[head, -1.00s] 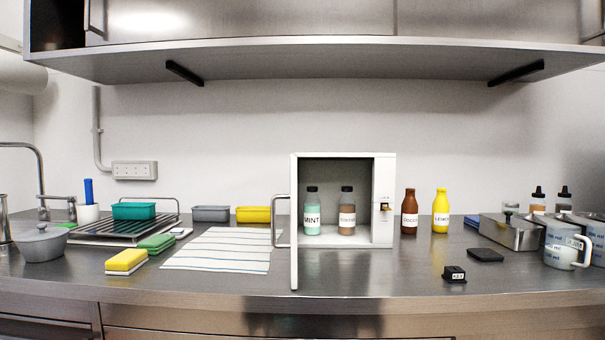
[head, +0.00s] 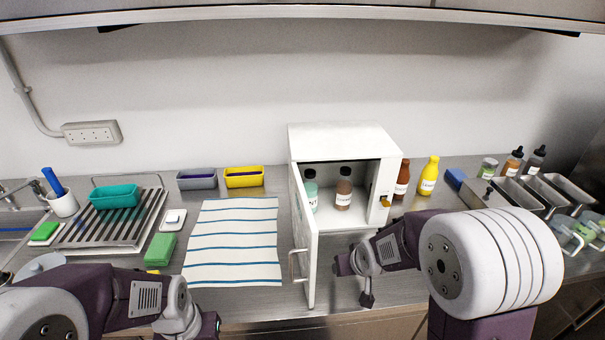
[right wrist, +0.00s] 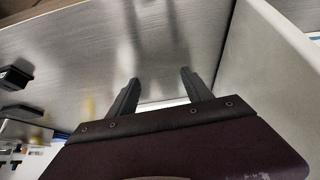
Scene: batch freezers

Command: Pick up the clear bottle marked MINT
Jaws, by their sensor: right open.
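The MINT bottle (head: 311,192), clear with pale green contents and a black cap, stands upright at the left inside the small white freezer (head: 345,143). The open door (head: 304,240) partly covers it, and its label cannot be read now. A similar bottle with brown contents (head: 343,193) stands to its right. My right gripper is low in front of the freezer, right of the door and short of the bottles. In the right wrist view its two fingers (right wrist: 160,84) are apart and empty over the counter. My left gripper (head: 211,325) is at the bottom edge, its fingers unclear.
A brown bottle (head: 402,178) and a yellow bottle (head: 429,176) stand right of the freezer. A striped cloth (head: 233,240) lies left of the door. The drying rack (head: 112,222) and a metal topping tray (head: 515,194) are farther out.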

